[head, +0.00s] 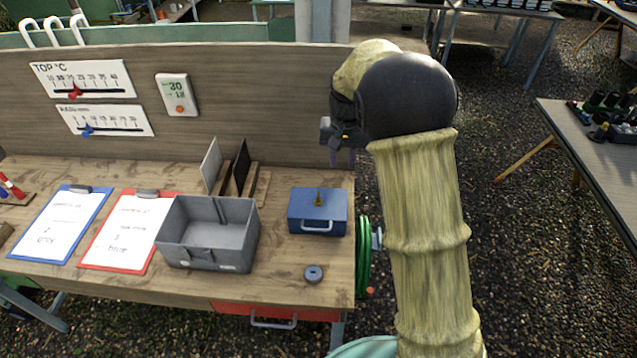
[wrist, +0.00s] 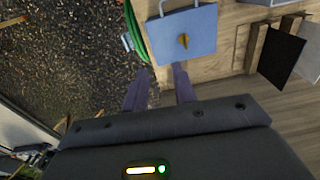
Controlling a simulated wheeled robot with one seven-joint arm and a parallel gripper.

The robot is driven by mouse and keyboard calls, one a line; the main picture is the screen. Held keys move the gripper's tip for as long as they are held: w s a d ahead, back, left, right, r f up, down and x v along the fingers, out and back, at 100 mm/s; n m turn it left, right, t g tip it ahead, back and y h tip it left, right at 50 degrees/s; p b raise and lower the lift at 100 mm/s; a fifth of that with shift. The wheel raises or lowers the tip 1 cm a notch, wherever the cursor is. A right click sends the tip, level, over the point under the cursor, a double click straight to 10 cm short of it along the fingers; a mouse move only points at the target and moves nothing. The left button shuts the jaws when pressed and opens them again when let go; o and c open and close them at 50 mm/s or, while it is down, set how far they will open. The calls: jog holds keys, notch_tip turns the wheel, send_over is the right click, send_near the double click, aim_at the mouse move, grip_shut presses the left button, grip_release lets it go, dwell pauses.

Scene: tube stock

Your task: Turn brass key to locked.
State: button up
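The brass key (head: 318,198) stands in the top of a closed blue cash box (head: 303,214) at the right end of the bench. In the wrist view the key (wrist: 183,40) shows on the lid of the blue box (wrist: 202,25). Whether it stands at locked cannot be read. My gripper (head: 342,158) is above and to the right of the box, near the bench's right edge and back board. In the wrist view its two fingers (wrist: 158,82) are apart with nothing between them. They do not touch the key or the box.
An open grey box (head: 207,256) stands left of the blue box. A dark ring (head: 313,273) lies in front. A green hose (head: 364,255) hangs at the bench's right edge. Upright panels (head: 241,168) stand in a wooden rack behind. Clipboards (head: 128,232) lie at left.

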jog(key=r+p, duration=0.1)
jog(key=r, duration=0.1)
send_over(318, 198)
jog(key=w, duration=0.2)
jog(key=shift+s+f+g, duration=0.2)
jog(key=shift+f+g, duration=0.05)
jog(key=shift+g, duration=0.05)
notch_tip(318, 198, down, 17)
jog(key=p, duration=0.5)
jog(key=shift+f, duration=0.2)
grip_shut()
